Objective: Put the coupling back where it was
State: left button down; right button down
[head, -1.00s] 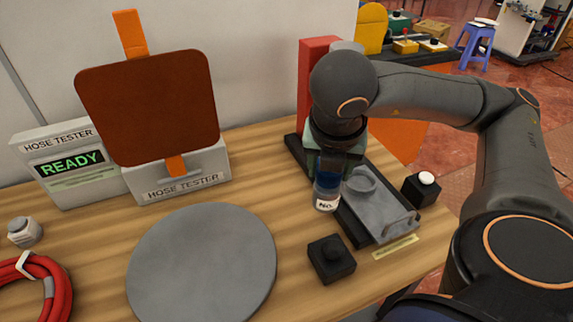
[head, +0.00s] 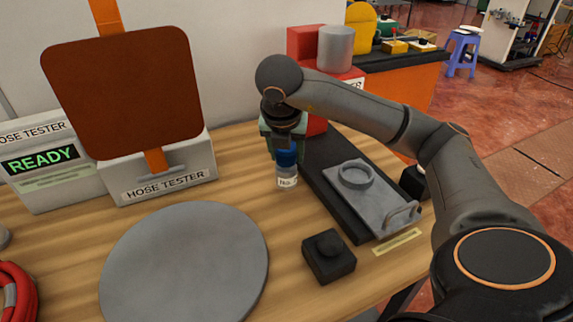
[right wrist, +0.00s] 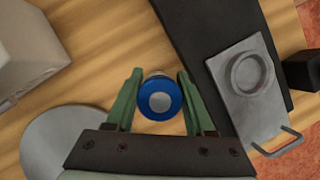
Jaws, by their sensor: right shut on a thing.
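The coupling (head: 287,170), with a blue upper part and a pale lower part labelled "No.", is upright below my right gripper (head: 286,148). In the right wrist view the coupling (right wrist: 160,98) shows from above as a blue ring with a grey centre. It sits between the green fingers, which are shut on it. It is over the wood just left of the black base. I cannot tell whether its bottom touches the table. The grey plate with a raised ring (head: 355,175) is to its right, and the ring is empty. My left gripper is out of view.
A round grey disc (head: 185,265) lies front left of the coupling. A black block with a knob (head: 328,256) stands in front. The hose tester (head: 165,177) is at the left, reading READY beside it. A red housing (head: 310,50) stands behind.

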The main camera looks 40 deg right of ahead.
aim_at(286, 165)
notch_tip(286, 165, down, 3)
jog(key=shift+w+r, duration=0.1)
jog(key=shift+f, duration=0.2)
jog(key=shift+f+b, duration=0.2)
jog(key=shift+b, duration=0.25)
jog(key=shift+c, duration=1.3)
grip_release()
jog(key=shift+r, duration=0.1)
